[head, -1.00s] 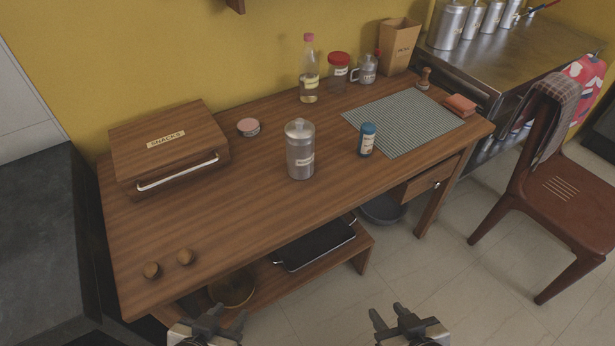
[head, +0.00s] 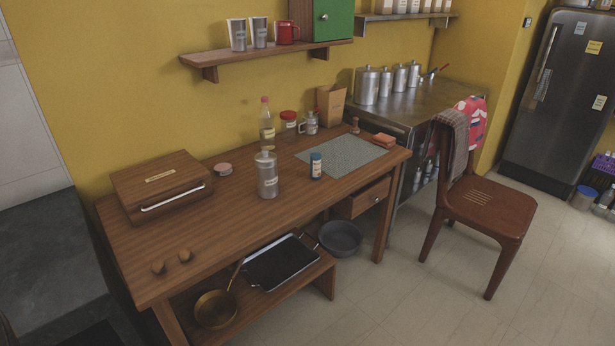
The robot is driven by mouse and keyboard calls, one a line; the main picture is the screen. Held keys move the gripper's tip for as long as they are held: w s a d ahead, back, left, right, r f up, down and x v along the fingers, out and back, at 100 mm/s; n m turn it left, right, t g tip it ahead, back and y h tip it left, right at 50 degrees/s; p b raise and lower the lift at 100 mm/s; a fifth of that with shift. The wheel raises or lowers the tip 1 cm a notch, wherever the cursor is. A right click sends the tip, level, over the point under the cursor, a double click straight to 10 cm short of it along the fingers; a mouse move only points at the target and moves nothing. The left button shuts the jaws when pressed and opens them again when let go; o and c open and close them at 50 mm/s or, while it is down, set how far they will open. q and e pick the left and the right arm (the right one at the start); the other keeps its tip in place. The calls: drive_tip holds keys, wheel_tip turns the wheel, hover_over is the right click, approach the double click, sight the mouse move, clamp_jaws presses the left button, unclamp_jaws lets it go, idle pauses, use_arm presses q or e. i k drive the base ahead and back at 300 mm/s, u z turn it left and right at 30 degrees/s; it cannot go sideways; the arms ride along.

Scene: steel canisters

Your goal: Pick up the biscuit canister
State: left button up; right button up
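A steel canister (head: 267,175) with a lid and a small pale label stands upright on the wooden table (head: 225,213). Several more steel canisters stand in a row on the metal counter at the back; the largest is the left one (head: 367,86), and another (head: 385,82) stands beside it. The labels are too small to read, so I cannot tell which is the biscuit canister. Neither of my grippers is in view.
A blue-capped jar (head: 316,166) stands right of the table canister, a bottle (head: 266,125) behind it. A chair (head: 485,205) stands before the metal counter (head: 412,103). Floor in front is clear.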

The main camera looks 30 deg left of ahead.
sight(267, 175)
drive_tip(key=z, duration=0.4)
drive_tip(key=i, duration=1.75)
drive_tip(key=u, duration=1.2)
drive_tip(key=i, duration=1)
drive_tip(key=u, duration=1.1)
